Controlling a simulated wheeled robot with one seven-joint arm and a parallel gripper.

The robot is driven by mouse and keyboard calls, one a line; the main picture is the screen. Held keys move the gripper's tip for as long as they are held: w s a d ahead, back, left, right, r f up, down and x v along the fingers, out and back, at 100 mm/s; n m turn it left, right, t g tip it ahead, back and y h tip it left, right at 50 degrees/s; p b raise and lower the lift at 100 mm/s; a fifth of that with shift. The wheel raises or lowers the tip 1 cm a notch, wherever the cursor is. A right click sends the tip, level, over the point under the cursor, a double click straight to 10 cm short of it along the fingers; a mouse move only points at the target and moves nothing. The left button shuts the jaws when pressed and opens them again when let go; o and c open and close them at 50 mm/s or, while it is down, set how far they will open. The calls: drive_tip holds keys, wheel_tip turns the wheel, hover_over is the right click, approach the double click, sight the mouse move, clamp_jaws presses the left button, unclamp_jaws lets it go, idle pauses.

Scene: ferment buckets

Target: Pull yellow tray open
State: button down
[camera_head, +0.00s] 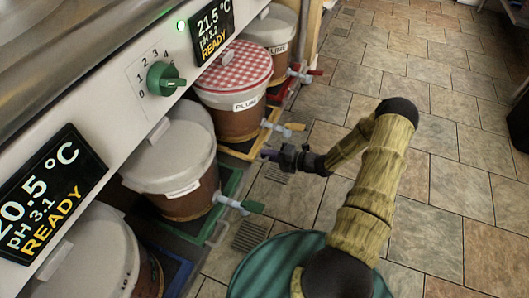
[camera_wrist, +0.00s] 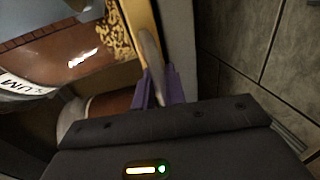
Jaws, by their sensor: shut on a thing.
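The yellow tray (camera_head: 243,155) sits low under the plum bucket (camera_head: 236,88), which has a red-and-white checked lid. Its yellow front edge (camera_wrist: 138,16) runs up the middle of the wrist view. My gripper (camera_head: 268,154) is at the front of this tray. In the wrist view its purple fingers (camera_wrist: 156,88) are closed on a pale narrow handle (camera_wrist: 150,48) along that edge. The fingers hide the handle's lower part. The bucket stands in the tray, with its label partly visible at the left of the wrist view.
A tap (camera_head: 290,126) with an orange handle juts out above the yellow tray. A green tray (camera_head: 229,187) under a white-lidded bucket (camera_head: 172,160) lies nearer, with a green-handled tap (camera_head: 240,205). Tiled floor (camera_head: 440,180) is open to the right.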

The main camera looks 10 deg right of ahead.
drive_tip(key=f+p+v, duration=0.2)
drive_tip(key=p+v, duration=0.1)
drive_tip(key=v, duration=0.9)
drive_tip(key=d+f+p+v, duration=0.1)
drive_tip(key=f+p+v, duration=0.2)
drive_tip(key=v, duration=1)
drive_tip(key=shift+s, duration=0.5)
drive_tip(key=shift+d+f, duration=0.15)
drive_tip(key=c, duration=1.6)
unclamp_jaws()
drive_tip(key=shift+o, duration=0.2)
drive_tip(key=p+v, duration=0.4)
drive_tip(key=v, duration=1.3)
drive_tip(key=shift+d+p, duration=0.15)
drive_tip(key=shift+p, duration=0.2)
drive_tip(key=shift+s, duration=0.15)
